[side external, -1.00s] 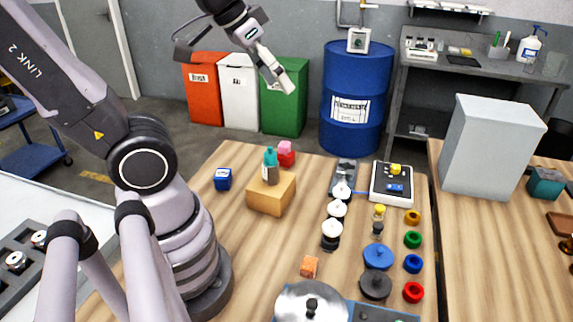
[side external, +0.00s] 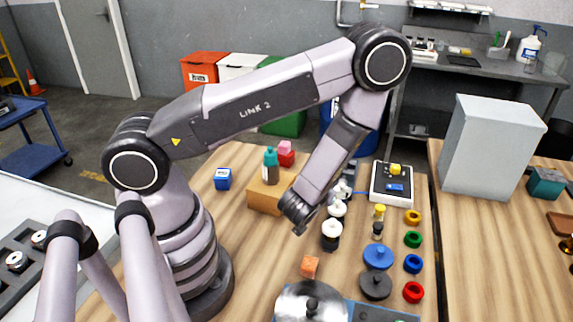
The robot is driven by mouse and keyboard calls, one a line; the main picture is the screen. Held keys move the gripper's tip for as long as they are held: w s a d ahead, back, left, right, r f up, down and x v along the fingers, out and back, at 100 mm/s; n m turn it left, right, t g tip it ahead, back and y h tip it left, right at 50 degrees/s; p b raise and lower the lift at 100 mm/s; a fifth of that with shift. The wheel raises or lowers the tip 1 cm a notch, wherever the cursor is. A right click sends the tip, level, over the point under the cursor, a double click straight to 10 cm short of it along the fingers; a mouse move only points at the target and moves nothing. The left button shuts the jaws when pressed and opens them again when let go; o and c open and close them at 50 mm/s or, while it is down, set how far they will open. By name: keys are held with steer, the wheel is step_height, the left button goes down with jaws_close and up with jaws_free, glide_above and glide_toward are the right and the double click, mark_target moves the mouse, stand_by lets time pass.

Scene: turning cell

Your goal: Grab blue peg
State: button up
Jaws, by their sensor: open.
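Several blue things show in the side external view, and I cannot tell for sure which is the blue peg. A small blue piece (side external: 395,188) lies on the white-topped device at the back right, beside a yellow piece. A blue round part with a knob (side external: 378,256) stands nearer, and a blue ring (side external: 412,264) lies to its right. My gripper (side external: 298,226) is at the low end of my arm, over the middle of the table, left of the black and white knobbed parts. It is open, apart from these blue things; its fingers are small and dark here.
A wooden block (side external: 264,196) with a teal-capped bottle (side external: 270,165) stands close left of the gripper. A blue box (side external: 223,179) is at left. Bare wood lies left of the cube.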

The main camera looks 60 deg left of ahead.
mark_target(342, 185)
steer(key=shift+s+a+f, duration=0.1)
steer(key=shift+s+f, duration=0.2)
steer(key=shift+f, duration=0.05)
steer(key=shift+a+f+t, duration=0.15)
steer(key=shift+t, duration=0.15)
steer(key=x, duration=0.7)
steer(key=shift+w+a, duration=0.1)
steer(key=shift+w, duration=0.05)
steer(key=shift+c, duration=0.2)
jaws_close()
